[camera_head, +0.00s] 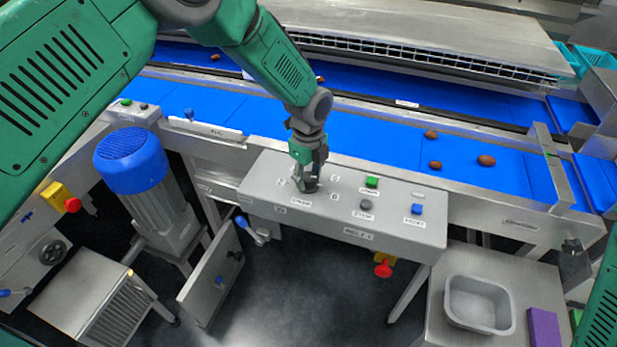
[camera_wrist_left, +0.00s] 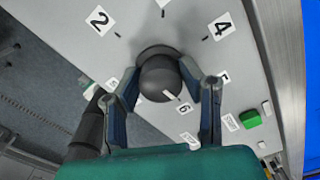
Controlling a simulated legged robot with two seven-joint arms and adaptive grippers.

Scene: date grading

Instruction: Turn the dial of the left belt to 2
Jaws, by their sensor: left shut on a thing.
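A dark round dial (camera_wrist_left: 160,76) sits on the grey control panel (camera_head: 258,186), with number labels around it; I can read 2 (camera_wrist_left: 98,19), 4 (camera_wrist_left: 221,26), 5 (camera_wrist_left: 224,77) and 6 (camera_wrist_left: 184,108). A white mark on the dial points towards the 6 side in the left wrist view. My left gripper (camera_head: 308,176) comes down from above and is shut on the dial, one finger on each side. In the head view the gripper hides most of the dial. My right gripper is not in view.
Right of the dial are a green button (camera_head: 372,182), a grey button (camera_head: 365,204) and a blue button (camera_head: 417,209). A red knob (camera_head: 383,269) hangs below the panel. Blue belts (camera_head: 370,133) with a few brown dates (camera_head: 486,160) run behind. A grey tub (camera_head: 478,333) stands lower right.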

